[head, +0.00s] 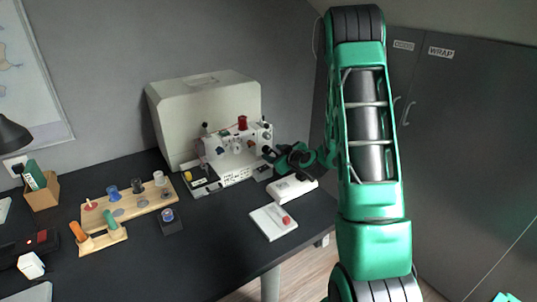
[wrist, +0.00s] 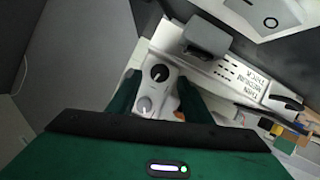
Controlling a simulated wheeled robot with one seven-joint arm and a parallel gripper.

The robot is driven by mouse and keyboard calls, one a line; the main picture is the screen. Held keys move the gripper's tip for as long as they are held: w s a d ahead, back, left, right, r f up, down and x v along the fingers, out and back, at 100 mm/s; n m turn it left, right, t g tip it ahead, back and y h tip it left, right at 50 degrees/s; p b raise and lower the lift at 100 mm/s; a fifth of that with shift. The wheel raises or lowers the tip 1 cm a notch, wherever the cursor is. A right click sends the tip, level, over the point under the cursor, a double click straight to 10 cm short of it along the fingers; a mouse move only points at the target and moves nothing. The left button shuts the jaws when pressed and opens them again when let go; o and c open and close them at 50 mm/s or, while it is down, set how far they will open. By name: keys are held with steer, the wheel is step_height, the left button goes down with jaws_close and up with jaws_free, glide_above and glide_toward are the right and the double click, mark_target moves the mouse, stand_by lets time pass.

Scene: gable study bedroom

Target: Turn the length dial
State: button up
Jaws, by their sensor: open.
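The white sewing machine (head: 228,151) stands on the dark desk, with a red thread spool on top. My gripper (head: 270,154) is at its right end. In the wrist view, the open fingers of my gripper (wrist: 159,80) flank two round dials on the machine's white end. One is a black dial (wrist: 160,73); the other is a grey dial (wrist: 143,105), closer to my palm. I cannot tell which is the length dial. Neither dial is visibly gripped, and contact cannot be told. An orange bit (wrist: 179,116) shows beside the right finger.
A pale machine cover (head: 203,100) stands behind the machine. A white foot-pedal-like box (head: 292,187) and a white pad (head: 266,222) with a red item lie in front right. A wooden spool rack (head: 128,203) stands left. The desk's front middle is clear. Grey cupboards (head: 460,120) stand right.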

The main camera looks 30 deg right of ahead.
mark_target(268, 152)
steer(key=shift+x, duration=1.95)
steer(key=shift+c, duration=0.4)
steer(key=c, duration=1)
steer(key=shift+a, duration=0.2)
steer(key=shift+d, duration=0.15)
steer(key=shift+d+m+y, duration=0.1)
steer(key=shift+m+y, duration=0.2)
steer(key=shift+d+m+y, duration=0.1)
steer(key=shift+m+y, duration=1)
steer(key=shift+m, duration=0.5)
steer(key=shift+f, duration=0.1)
